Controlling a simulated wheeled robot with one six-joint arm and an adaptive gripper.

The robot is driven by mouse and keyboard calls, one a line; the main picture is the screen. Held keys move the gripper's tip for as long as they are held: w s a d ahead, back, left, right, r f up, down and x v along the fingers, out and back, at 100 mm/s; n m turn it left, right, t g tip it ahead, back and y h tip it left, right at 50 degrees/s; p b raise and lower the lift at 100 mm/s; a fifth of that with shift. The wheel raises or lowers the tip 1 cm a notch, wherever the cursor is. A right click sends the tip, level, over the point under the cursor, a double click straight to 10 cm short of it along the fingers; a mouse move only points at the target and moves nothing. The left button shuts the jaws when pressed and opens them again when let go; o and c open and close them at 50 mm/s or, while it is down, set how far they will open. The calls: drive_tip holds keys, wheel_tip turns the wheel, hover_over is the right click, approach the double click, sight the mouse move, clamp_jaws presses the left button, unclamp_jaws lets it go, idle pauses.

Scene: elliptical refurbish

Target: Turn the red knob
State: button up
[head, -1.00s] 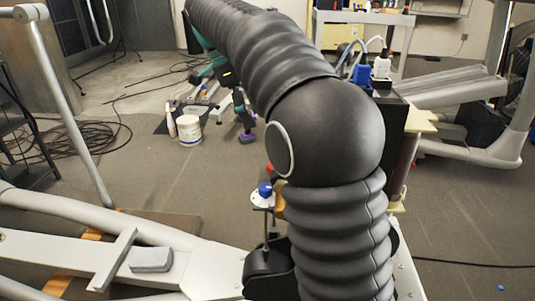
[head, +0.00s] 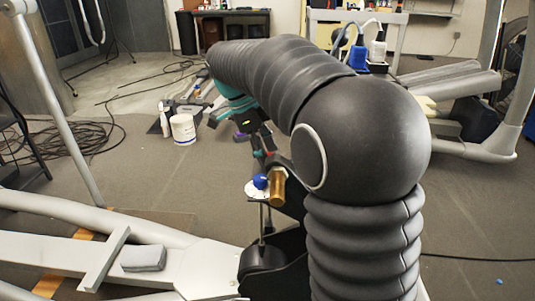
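No red knob can be made out clearly in the head view; my arm covers much of the middle. A blue knob (head: 261,181) sits on a white disc on a thin upright post, beside a brass cylinder (head: 277,188). My gripper (head: 256,143) is small and dark, beyond the teal band on my arm and behind the blue knob in the picture. It is partly hidden by my arm. Its fingers are too unclear to tell whether they are open or shut, or whether they touch anything.
Grey machine rails (head: 70,262) with a small grey pad (head: 144,258) fill the lower left. A white tub (head: 183,129) stands on the floor farther back. Cables (head: 60,143) lie at left.

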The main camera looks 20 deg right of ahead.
drive_tip(key=c, duration=1.2)
drive_tip(key=shift+o, duration=0.2)
drive_tip(key=shift+f+n, duration=0.1)
drive_tip(key=shift+n, duration=0.3)
drive_tip(key=n+t, duration=0.1)
drive_tip(key=n, duration=0.1)
drive_tip(key=n+t+b, duration=0.1)
drive_tip(key=n, duration=0.1)
drive_tip(key=shift+s+n, duration=0.2)
drive_tip(key=shift+n, duration=0.1)
drive_tip(key=shift+n+t+b, duration=0.5)
drive_tip(key=shift+n+t, duration=0.4)
drive_tip(key=shift+n, duration=1.6)
